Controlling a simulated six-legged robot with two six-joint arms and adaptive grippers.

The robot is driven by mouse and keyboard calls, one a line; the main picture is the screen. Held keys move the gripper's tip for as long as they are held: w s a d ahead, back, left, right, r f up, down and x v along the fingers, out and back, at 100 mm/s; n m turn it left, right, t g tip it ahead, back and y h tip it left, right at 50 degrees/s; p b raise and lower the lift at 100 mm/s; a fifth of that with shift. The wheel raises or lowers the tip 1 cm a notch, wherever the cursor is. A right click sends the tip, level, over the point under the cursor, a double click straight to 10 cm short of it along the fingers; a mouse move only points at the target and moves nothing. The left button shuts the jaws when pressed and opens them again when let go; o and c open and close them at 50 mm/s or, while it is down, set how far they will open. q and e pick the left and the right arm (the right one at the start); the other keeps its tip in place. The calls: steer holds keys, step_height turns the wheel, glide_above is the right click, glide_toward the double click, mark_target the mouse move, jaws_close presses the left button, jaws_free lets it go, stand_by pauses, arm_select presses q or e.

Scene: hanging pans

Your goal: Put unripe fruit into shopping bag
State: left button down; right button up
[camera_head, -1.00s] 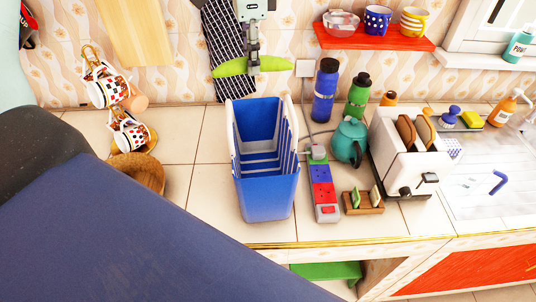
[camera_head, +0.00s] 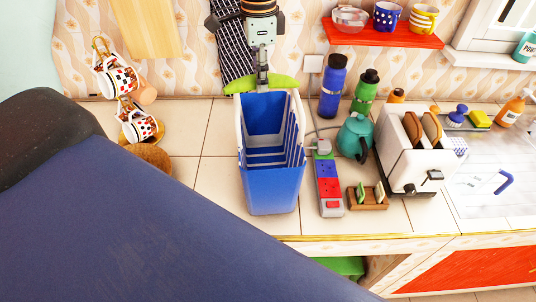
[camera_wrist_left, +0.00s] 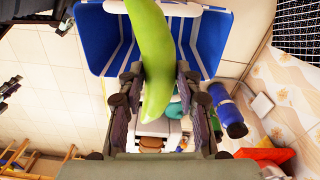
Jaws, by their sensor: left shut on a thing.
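A long green fruit, which looks like an unripe banana (camera_head: 285,81), is held crosswise in my left gripper (camera_head: 262,82). The gripper is shut on its middle, at the back upper edge of the blue-and-white shopping bag (camera_head: 272,190). The fruit also shows large between the fingers in the left wrist view (camera_wrist_left: 152,50), with the blue bag (camera_wrist_left: 95,42) behind it. The bag stands upright on the counter with its top open; no fruit shows inside the part I can see. My right gripper is not in view.
A power strip (camera_head: 328,185), a teal teapot (camera_head: 354,137), a blue bottle (camera_head: 333,88), a green bottle (camera_head: 366,92) and a toaster (camera_head: 408,160) stand right of the bag. A mug rack (camera_head: 125,90) stands left. Counter tiles left of the bag are clear.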

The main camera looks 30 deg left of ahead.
arm_select(q)
steer(key=shift+a+f, duration=0.1)
steer(key=shift+a, duration=0.2)
steer(key=c, duration=1.2)
jaws_free()
steer(key=shift+w, duration=0.2)
steer(key=shift+o, duration=0.6)
steer(key=shift+w+f, duration=0.1)
steer(key=shift+w, duration=0.05)
steer(key=shift+o, duration=1.3)
steer(key=shift+d, duration=0.3)
steer(key=shift+s, duration=0.25)
steer(key=shift+a+r, duration=0.25)
steer(key=shift+r, duration=0.05)
steer(key=shift+w+r, duration=0.1)
steer(key=shift+r, duration=0.3)
step_height(320, 180, up, 11)
steer(key=shift+s+d, duration=0.15)
steer(key=shift+s, duration=0.15)
